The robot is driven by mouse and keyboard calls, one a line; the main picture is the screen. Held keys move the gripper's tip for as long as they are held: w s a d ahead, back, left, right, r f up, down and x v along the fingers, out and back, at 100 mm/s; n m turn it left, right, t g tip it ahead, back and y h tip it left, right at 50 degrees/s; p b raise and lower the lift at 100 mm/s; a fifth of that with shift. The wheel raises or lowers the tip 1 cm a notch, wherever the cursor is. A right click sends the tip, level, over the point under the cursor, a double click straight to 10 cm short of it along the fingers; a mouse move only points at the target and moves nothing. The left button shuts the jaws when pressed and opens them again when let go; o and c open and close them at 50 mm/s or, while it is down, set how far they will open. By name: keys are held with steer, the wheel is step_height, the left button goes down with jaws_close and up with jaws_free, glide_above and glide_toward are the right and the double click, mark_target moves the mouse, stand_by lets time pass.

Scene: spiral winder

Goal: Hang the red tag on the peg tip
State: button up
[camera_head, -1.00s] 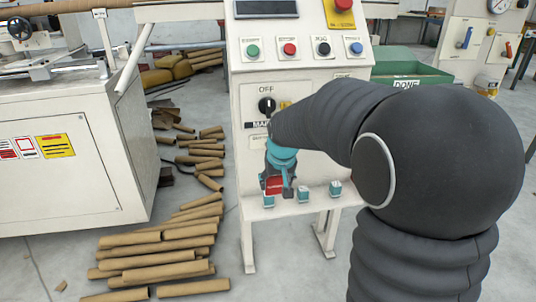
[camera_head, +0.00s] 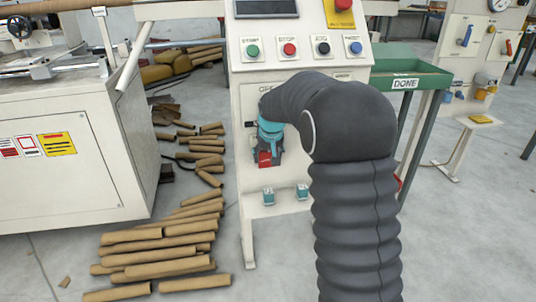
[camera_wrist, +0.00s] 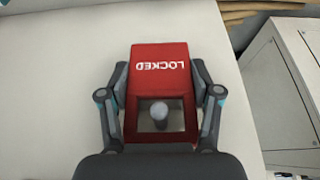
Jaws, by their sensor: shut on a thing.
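The red tag (camera_wrist: 160,68), lettered LOCKED, is upside down in the wrist view. It has a square opening in the half nearer the wrist. My gripper (camera_wrist: 160,100) is shut on the tag, one finger on each side. A grey round peg (camera_wrist: 160,113) shows through the opening; I cannot tell whether its tip has passed through or is still behind the tag. In the head view the tag (camera_head: 265,159) hangs below my teal gripper (camera_head: 269,145), in front of the white panel. My arm hides the peg there.
Two small teal blocks (camera_head: 268,196) (camera_head: 302,192) sit on the cabinet's lower ledge. Above is the control panel with buttons (camera_head: 288,49). Cardboard tubes (camera_head: 160,250) lie on the floor at left. A green DONE tray (camera_head: 410,70) is at right.

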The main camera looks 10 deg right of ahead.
steer(key=shift+f, duration=0.25)
steer(key=o, duration=1.3)
steer(key=shift+c, duration=0.2)
steer(key=shift+r, duration=0.1)
